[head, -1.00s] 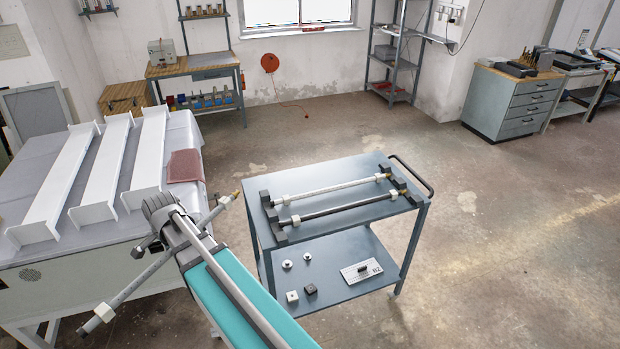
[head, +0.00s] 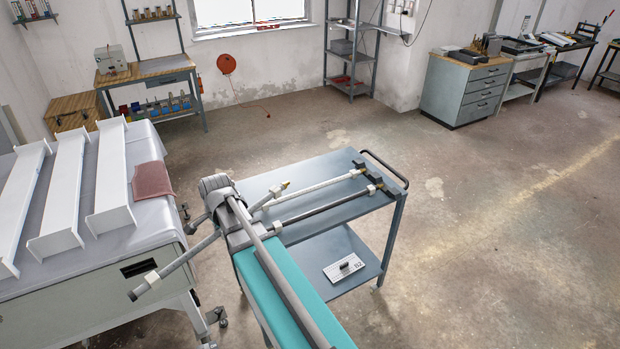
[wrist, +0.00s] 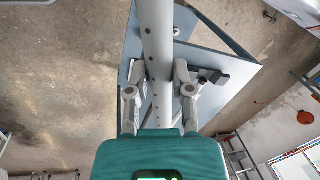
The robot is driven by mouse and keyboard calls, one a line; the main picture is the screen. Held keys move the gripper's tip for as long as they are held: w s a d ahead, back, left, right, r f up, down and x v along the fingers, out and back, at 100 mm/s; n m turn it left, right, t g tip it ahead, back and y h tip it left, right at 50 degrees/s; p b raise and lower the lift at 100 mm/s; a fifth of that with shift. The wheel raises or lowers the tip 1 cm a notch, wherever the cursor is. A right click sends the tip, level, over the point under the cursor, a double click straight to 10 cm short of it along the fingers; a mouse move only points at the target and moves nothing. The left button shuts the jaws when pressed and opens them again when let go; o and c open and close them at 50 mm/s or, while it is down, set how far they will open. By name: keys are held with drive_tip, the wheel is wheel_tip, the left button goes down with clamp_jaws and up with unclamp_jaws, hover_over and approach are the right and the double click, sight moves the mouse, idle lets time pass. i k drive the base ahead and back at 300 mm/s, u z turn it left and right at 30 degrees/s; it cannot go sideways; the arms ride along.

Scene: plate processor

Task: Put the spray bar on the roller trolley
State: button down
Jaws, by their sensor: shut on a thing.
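The spray bar (head: 178,267), a long grey tube with a pale collar near its lower left end and a brass tip at the other, is in my gripper (head: 214,200). In the head view it slants up to the right, its brass end over the left part of the roller trolley (head: 302,172). The wrist view shows the bar (wrist: 158,45) between both fingers (wrist: 158,82), with small holes along it. The blue-grey trolley carries a white bar (head: 315,188) and a dark bar (head: 322,207) on black end blocks. My arm hides its near left part.
A covered table (head: 60,265) with white channels (head: 62,190) and a reddish cloth (head: 152,180) stands at left. The trolley's lower shelf holds a small plate marked B2 (head: 344,268). A drawer cabinet (head: 465,90) stands at the back right. Floor right of the trolley is clear.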

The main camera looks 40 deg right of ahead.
sight(296, 173)
drive_tip(key=u, duration=0.5)
drive_tip(key=i, duration=0.1)
drive_tip(key=z, duration=1.9)
drive_tip(key=i, duration=1.05)
drive_tip(key=u, duration=0.4)
